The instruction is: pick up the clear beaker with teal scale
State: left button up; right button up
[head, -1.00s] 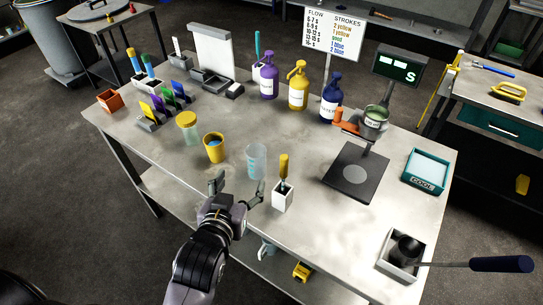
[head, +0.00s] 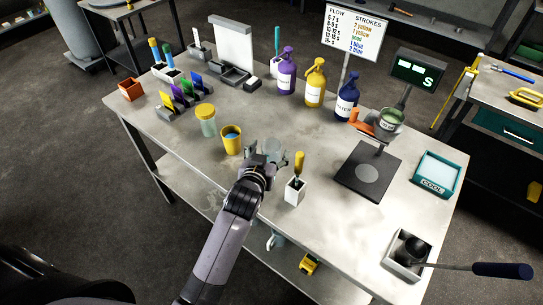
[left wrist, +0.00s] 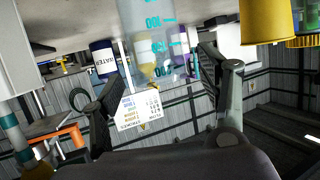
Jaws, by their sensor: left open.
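The clear beaker (head: 272,147) stands upright near the front edge of the table, partly hidden behind my left gripper (head: 276,155) in the head view. In the left wrist view, which is upside down, the beaker (left wrist: 152,35) with its teal scale marks shows between the two fingers. My left gripper (left wrist: 160,68) is open, with a finger on either side of the beaker. Whether a finger touches it, I cannot tell. My right gripper is not in view.
A yellow cup (head: 232,141) stands close to the left of the gripper. A white holder (head: 295,192) with a yellow-handled tool stands close to the right. A yellow-lidded jar (head: 206,122) is further left. A dark scale plate (head: 368,172) lies to the right.

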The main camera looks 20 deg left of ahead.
pick_arm(q)
jog(key=shift+x, duration=1.55)
jog(key=shift+d, duration=0.1)
jog(key=c, duration=1.3)
